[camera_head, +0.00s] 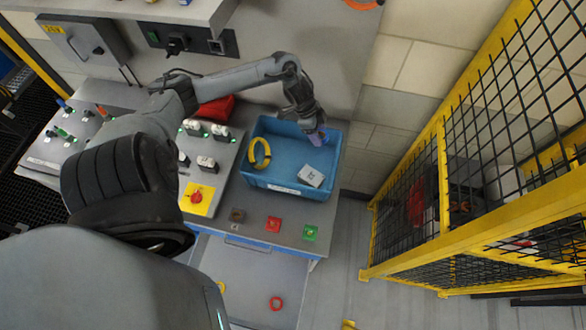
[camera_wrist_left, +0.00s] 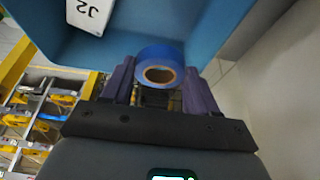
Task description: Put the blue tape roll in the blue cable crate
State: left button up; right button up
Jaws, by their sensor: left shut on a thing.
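The blue tape roll (camera_wrist_left: 160,66) has a tan core and sits between the two purple fingers of my left gripper (camera_wrist_left: 160,84), which is shut on it. In the head view my left gripper (camera_head: 317,137) points down at the right back part of the blue crate (camera_head: 285,153). The roll cannot be clearly made out there. In the wrist view the blue crate (camera_wrist_left: 205,30) fills the upper part, behind the roll. I cannot tell how far the roll is above the crate floor. My right gripper is not in view.
A yellow ring (camera_head: 260,153) and a white box (camera_head: 311,176) lie in the crate, with bare floor between them. A yellow mesh fence (camera_head: 440,200) stands to the right. A red emergency knob (camera_head: 197,196) and colored buttons are on the bench in front.

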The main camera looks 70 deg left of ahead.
pick_arm(q)
notch_tip(320, 180, down, 2)
jog(key=shift+f+b, duration=0.15)
jog(key=shift+b, duration=0.4)
send_over(318, 157)
jog(key=s, duration=0.1)
jog(key=f, duration=0.7)
jog(key=shift+a+f, duration=0.2)
jog(key=shift+a, duration=0.2)
jog(key=shift+f+b, duration=0.3)
jog(key=shift+f, duration=1.05)
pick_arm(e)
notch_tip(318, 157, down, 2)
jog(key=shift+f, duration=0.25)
pick_arm(q)
jog(key=shift+f, duration=0.15)
jog(key=o, duration=1)
jog(key=shift+o, duration=0.2)
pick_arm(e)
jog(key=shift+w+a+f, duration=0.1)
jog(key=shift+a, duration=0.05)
